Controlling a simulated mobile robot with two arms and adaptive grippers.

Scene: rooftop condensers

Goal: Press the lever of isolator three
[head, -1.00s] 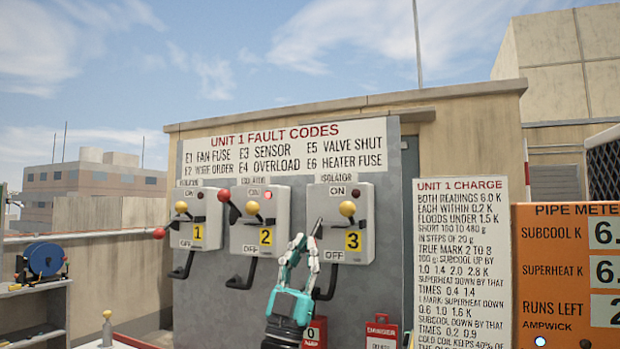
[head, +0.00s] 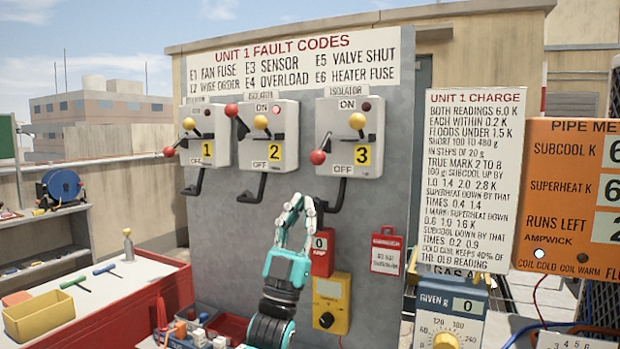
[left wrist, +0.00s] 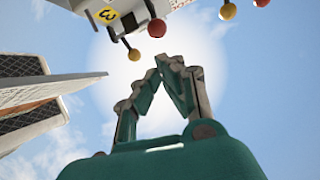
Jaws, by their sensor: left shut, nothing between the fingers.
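Isolator three (head: 375,140) is a grey box on the wall panel with a yellow "3" label, a yellow knob and a dark lamp. Its lever (head: 317,157) has a red ball end and slants down to the left, towards OFF. In the left wrist view its red ball (left wrist: 156,27) shows above the fingertips, apart from them. My left gripper (head: 306,207) is shut and empty, fingers pointing up, below and left of isolator three. It also shows in the left wrist view (left wrist: 167,62). My right gripper is not in view.
Isolator two (head: 285,150) has its lever up and a lit red lamp. Isolator one (head: 215,125) has its lever down. Black hooked handles hang under the boxes. A yellow meter (head: 340,290) and red tags are below right. A red-edged bench (head: 130,285) is at left.

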